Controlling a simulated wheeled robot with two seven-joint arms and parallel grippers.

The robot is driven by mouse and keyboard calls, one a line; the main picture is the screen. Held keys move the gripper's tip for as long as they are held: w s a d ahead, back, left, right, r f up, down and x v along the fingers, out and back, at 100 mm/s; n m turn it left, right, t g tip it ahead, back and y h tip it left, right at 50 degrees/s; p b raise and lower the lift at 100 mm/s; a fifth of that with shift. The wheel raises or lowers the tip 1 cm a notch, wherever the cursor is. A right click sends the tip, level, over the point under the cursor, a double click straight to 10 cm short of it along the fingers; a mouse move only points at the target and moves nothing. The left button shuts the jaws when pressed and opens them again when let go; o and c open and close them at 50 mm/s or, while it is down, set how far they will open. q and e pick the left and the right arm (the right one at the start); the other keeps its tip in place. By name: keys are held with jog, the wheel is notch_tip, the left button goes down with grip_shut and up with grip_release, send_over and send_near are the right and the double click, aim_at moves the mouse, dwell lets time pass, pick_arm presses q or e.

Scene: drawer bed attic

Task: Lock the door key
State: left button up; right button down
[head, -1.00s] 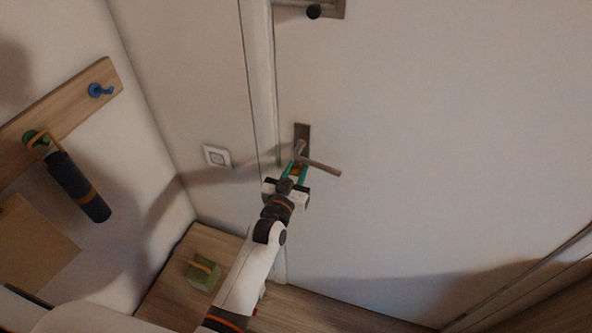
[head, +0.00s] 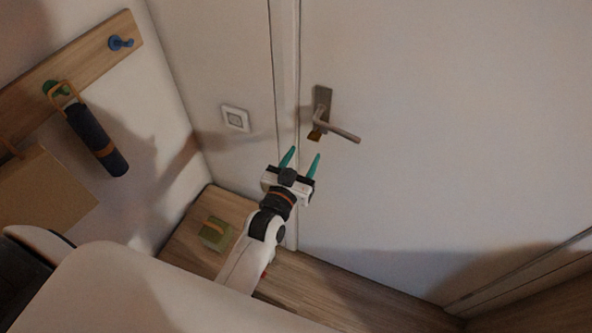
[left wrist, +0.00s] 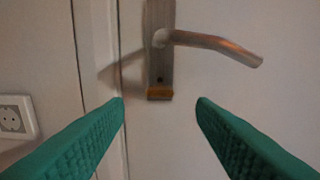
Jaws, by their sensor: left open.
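The white door (head: 420,130) has a metal lever handle (head: 337,129) on an upright plate, with the lever pointing right and slightly down. A small brass-coloured key (head: 314,136) sits at the lower end of the plate; it also shows in the left wrist view (left wrist: 160,93), below the lever (left wrist: 215,45). My left gripper (head: 303,153) is open and empty, just below the key and apart from it. Its green fingertips (left wrist: 160,101) flank the key in the left wrist view without touching it. My right gripper is not in view.
A wall switch or socket (head: 236,118) is left of the door frame. A wooden rack (head: 95,48) with hooks holds a dark cylinder (head: 97,143). The door to the right is clear.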

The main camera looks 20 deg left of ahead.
pick_arm(q)
jog(key=shift+s, duration=1.95)
jog(key=shift+a, duration=0.1)
